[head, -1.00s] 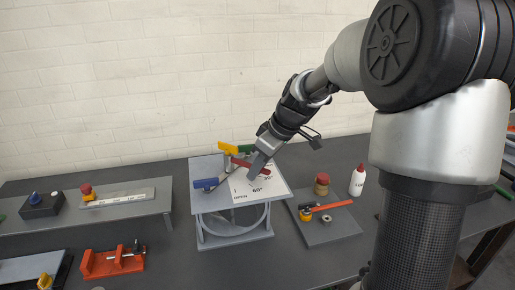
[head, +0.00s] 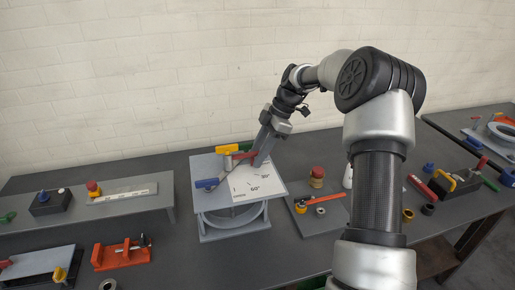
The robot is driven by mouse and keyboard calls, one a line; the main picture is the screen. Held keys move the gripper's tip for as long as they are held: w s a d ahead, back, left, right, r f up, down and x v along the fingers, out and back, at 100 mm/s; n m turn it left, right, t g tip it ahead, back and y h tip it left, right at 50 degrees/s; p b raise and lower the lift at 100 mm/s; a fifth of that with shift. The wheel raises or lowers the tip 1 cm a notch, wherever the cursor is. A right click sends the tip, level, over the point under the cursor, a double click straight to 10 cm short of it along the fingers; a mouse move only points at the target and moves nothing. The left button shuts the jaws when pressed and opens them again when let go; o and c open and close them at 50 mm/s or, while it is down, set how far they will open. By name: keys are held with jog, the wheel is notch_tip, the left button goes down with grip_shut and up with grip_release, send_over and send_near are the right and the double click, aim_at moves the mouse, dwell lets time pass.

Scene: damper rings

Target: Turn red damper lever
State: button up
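The damper stand (head: 236,222) is a grey table-like frame with a ring under its top and a white dial plate (head: 258,188) marked in degrees. The red damper lever (head: 243,156) lies across the top, pointing right toward the dial's far edge. A blue lever (head: 207,183), a yellow lever (head: 227,149) and a green lever (head: 246,149) sit around the same hub. My gripper (head: 258,162) points down at the red lever's outer end, touching or very close to it. Its fingers hide that end, and I cannot tell whether they are closed on it.
Right of the stand, a grey plate (head: 316,221) carries an orange-handled valve (head: 322,200) and a red-brown knob (head: 317,177). A white bottle (head: 347,178) stands behind my arm. A grey shelf (head: 140,205) and an orange clamp block (head: 121,255) are at left.

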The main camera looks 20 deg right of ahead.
jog(key=shift+r, duration=0.1)
dwell(0.3)
jog(key=shift+v, duration=0.9)
jog(key=shift+d+r, duration=0.1)
jog(key=shift+v, duration=2.9)
